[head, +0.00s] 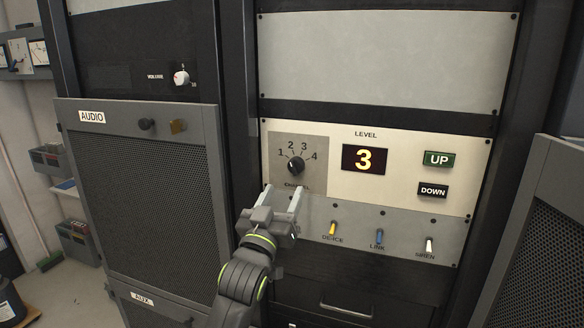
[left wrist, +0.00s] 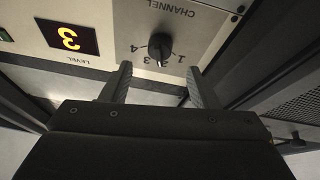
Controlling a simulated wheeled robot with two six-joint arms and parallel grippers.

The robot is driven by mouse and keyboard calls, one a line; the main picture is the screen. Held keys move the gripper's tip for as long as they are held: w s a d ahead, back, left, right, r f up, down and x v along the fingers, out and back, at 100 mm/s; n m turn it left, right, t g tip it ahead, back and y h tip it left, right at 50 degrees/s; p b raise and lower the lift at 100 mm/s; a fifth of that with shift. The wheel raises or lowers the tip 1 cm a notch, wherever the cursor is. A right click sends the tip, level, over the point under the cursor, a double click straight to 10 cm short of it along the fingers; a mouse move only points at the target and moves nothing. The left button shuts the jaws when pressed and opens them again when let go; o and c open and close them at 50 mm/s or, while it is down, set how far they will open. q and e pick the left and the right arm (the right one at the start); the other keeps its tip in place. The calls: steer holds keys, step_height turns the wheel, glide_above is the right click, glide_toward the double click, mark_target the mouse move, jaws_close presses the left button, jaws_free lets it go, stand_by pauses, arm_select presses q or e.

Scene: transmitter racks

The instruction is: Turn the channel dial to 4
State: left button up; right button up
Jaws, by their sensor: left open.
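The channel dial (head: 295,166) is a round black knob on a grey plate, with 1, 2, 3 and 4 printed in an arc above it. I cannot clearly tell which number its pointer faces. In the left wrist view the dial (left wrist: 158,46) appears upside down, beyond and between the fingertips. My left gripper (head: 283,189) is open and empty, just below the dial and apart from it. Its two fingers also show in the left wrist view (left wrist: 159,70). My right gripper is not in view.
A LEVEL display (head: 365,159) reads 3, right of the dial. UP (head: 439,159) and DOWN (head: 433,191) buttons are further right. Yellow (head: 333,229), blue (head: 379,237) and white (head: 429,245) switches sit below. An AUDIO mesh door (head: 140,200) stands at left.

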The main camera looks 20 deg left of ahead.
mark_target(293, 173)
arm_select(q)
steer(key=p+x, duration=0.1)
steer(key=x, duration=0.6)
steer(key=shift+p, duration=0.35)
steer(key=shift+s, duration=0.1)
steer(key=c, duration=1)
